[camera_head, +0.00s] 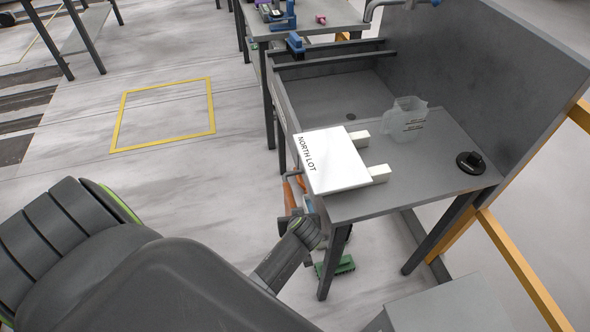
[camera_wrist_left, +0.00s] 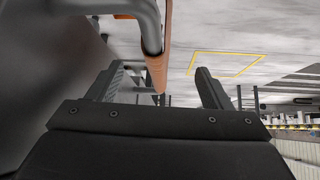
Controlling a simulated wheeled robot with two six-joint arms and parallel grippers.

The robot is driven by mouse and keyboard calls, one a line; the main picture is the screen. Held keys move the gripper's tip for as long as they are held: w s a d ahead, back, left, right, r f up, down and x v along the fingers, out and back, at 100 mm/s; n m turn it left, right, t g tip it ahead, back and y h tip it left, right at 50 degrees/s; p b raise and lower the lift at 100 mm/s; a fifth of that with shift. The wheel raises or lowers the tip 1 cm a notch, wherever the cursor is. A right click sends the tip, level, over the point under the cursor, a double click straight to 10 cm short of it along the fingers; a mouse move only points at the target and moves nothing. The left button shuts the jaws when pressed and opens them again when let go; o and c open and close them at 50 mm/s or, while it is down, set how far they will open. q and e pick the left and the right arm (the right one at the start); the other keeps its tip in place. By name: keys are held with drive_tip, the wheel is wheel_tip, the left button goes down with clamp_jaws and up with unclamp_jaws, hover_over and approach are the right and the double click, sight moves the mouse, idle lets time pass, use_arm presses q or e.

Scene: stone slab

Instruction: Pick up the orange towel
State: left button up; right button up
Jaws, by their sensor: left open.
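An orange-brown strip, which looks like the orange towel, hangs at the near side of the sink table; only a sliver (camera_head: 289,192) shows in the head view, beside the table leg. In the left wrist view the towel (camera_wrist_left: 159,68) is seen nearly edge-on, hanging beside a grey bent bar (camera_wrist_left: 150,25). My left gripper (camera_wrist_left: 160,70) is open, and the towel's lower end appears between its two fingers in that view. Whether it touches them I cannot tell. In the head view my left arm reaches in from the lower left and hides most of the gripper. My right gripper is not in view.
The grey sink table (camera_head: 420,190) holds a white NORTH LOT board (camera_head: 335,165), a translucent jug (camera_head: 404,120) and a black round object (camera_head: 471,162). Its legs stand near my left arm. A green brush-like object (camera_head: 337,268) lies below. Floor to the left is open.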

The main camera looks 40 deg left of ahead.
use_arm(q)
drive_tip(key=shift+a+f, duration=0.1)
drive_tip(key=shift+f, duration=0.05)
idle(0.3)
drive_tip(key=shift+b+x, duration=1.2)
drive_tip(key=shift+x, duration=0.2)
drive_tip(key=shift+w, duration=0.1)
